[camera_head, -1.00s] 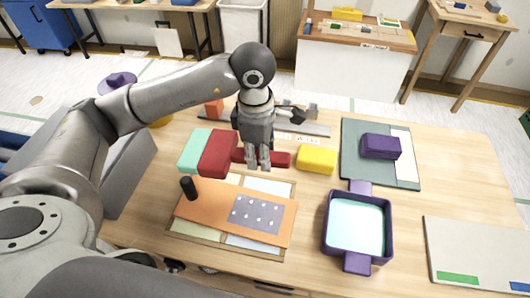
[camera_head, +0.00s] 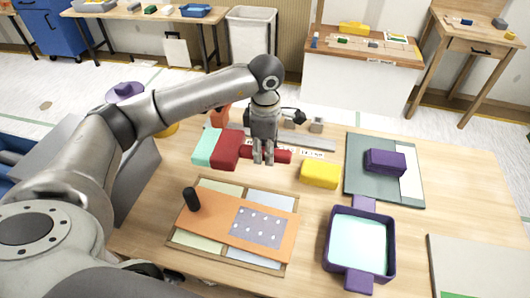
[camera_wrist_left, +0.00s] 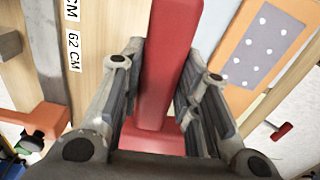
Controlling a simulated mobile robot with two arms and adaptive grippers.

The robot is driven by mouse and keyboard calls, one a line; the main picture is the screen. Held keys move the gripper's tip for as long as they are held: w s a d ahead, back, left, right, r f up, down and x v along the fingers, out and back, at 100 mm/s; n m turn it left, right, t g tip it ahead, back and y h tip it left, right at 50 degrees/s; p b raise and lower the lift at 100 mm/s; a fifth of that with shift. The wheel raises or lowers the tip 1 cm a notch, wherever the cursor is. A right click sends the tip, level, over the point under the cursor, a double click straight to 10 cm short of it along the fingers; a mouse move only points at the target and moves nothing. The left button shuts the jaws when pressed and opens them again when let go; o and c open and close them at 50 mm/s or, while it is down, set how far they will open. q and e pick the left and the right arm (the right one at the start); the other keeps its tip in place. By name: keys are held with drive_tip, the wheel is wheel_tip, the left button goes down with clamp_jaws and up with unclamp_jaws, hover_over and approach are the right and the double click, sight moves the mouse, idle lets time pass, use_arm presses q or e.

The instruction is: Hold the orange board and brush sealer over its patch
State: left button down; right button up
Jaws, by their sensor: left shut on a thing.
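The orange board (camera_head: 212,220) lies on a wooden frame on the table, with a black knob (camera_head: 191,199) at its left and a grey dotted patch (camera_head: 259,227) at its right. A red brush-like tool (camera_head: 226,151) lies behind it, its handle pointing right. My left gripper (camera_head: 263,157) is shut on the tool's handle; in the left wrist view the red handle (camera_wrist_left: 158,75) runs between the fingers. The purple tray (camera_head: 328,247) at the right holds a pale blue surface, perhaps sealer. My right gripper is out of view.
A mint block (camera_head: 207,147) sits against the red tool's left. A yellow block (camera_head: 320,175) lies to its right. A purple block (camera_head: 385,162) rests on a green-grey panel (camera_head: 368,188). A grey bar (camera_head: 305,140) lies behind the gripper. Bare table shows around the tray.

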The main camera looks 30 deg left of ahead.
use_arm(q)
drive_tip(key=w+f, duration=0.1)
drive_tip(key=f, duration=0.1)
drive_tip(key=w+a+f, duration=0.1)
drive_tip(key=w+f, duration=0.1)
drive_tip(key=w+a+f, duration=0.1)
drive_tip(key=w, duration=0.1)
drive_tip(key=shift+w+a+f+p, duration=0.15)
drive_tip(key=shift+a+f+p, duration=0.1)
drive_tip(key=shift+f+p, duration=0.15)
drive_tip(key=f, duration=0.3)
drive_tip(key=shift+w+a+f, duration=0.15)
drive_tip(key=shift+w+f, duration=0.1)
drive_tip(key=shift+w, duration=0.15)
drive_tip(key=c, duration=1.1)
unclamp_jaws()
drive_tip(key=shift+s, duration=0.1)
